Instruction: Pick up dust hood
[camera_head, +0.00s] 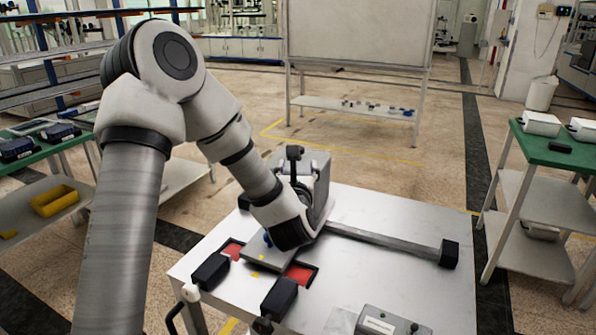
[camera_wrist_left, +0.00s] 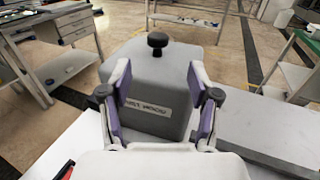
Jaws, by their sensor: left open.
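The dust hood appears to be the grey box with a black knob on top (camera_head: 317,165), standing on the white table. It also shows in the left wrist view (camera_wrist_left: 152,70), with a pale label on its near face that I cannot read clearly. My left gripper (camera_wrist_left: 158,82) is open, its two purple-padded fingers spread in front of the hood's near face, with the knob above and beyond them. I cannot tell whether the fingers touch it. In the head view my left wrist hides the hood's lower part and most of the gripper. My right gripper is not in view.
The white table (camera_head: 400,235) has a grey beam (camera_head: 385,243) with a black end block running right from the hood. Red pads and black blocks (camera_head: 210,272) sit at the near left. A grey box (camera_head: 375,322) is at the front. A green-topped bench (camera_head: 555,155) stands right.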

